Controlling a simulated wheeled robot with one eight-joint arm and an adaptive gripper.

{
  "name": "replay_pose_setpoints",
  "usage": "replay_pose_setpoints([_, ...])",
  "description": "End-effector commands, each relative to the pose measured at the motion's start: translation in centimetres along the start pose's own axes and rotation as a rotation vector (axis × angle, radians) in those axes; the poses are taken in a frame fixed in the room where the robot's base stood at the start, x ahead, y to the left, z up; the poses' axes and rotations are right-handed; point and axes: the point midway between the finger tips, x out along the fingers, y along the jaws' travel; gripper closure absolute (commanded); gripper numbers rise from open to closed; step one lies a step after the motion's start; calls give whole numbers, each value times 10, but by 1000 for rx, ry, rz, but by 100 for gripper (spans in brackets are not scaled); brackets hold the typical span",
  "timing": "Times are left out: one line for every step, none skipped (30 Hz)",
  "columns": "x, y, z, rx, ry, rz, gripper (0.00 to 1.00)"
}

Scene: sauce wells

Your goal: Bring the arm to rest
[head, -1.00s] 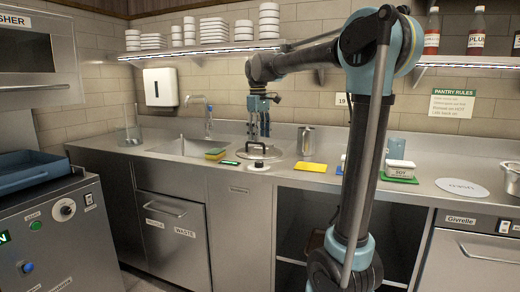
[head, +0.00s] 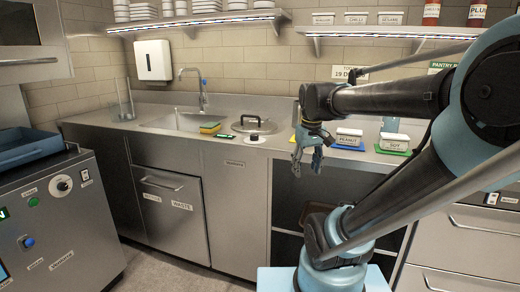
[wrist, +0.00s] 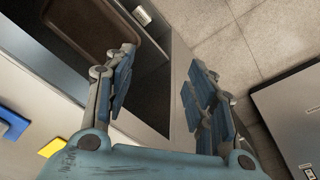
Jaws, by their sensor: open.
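My gripper (head: 308,160) hangs just in front of the counter's front edge, fingers pointing down, above the open shelf bay. In the wrist view my gripper (wrist: 160,95) has its two blue-padded fingers spread apart with nothing between them. Below them the wrist view shows the floor and the cabinet front. My arm reaches in from the right, its elbow high at the right edge of the head view.
A brown tray (wrist: 95,35) sits in the open bay. A grey unit (head: 65,215) stands left. Floor between is clear.

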Motion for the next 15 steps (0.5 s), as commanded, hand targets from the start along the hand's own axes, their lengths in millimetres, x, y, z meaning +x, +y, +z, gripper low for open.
replay_pose_setpoints([13,2,17,33,6,2,49])
replay_pose_setpoints([20,2,25,52,10,3,49])
replay_pose_setpoints([30,3,37,78,14,4,49])
replay_pose_setpoints([37,3,46,97,17,5,49])
replay_pose_setpoints([45,4,54,115,21,6,49])
replay_pose_setpoints([54,4,64,140,25,7,49])
replay_pose_setpoints([62,4,71,158,29,9,49])
replay_pose_setpoints([68,4,78,173,32,9,49])
replay_pose_setpoints([77,4,86,193,37,10,49])
replay_pose_setpoints([82,3,91,208,39,11,49])
replay_pose_setpoints([88,3,96,220,42,12,49])
replay_pose_setpoints([94,2,102,234,44,12,49])
replay_pose_setpoints([98,1,105,243,46,13,49])
replay_pose_setpoints([101,1,108,251,47,13,49])
replay_pose_setpoints([105,0,111,259,49,13,49])
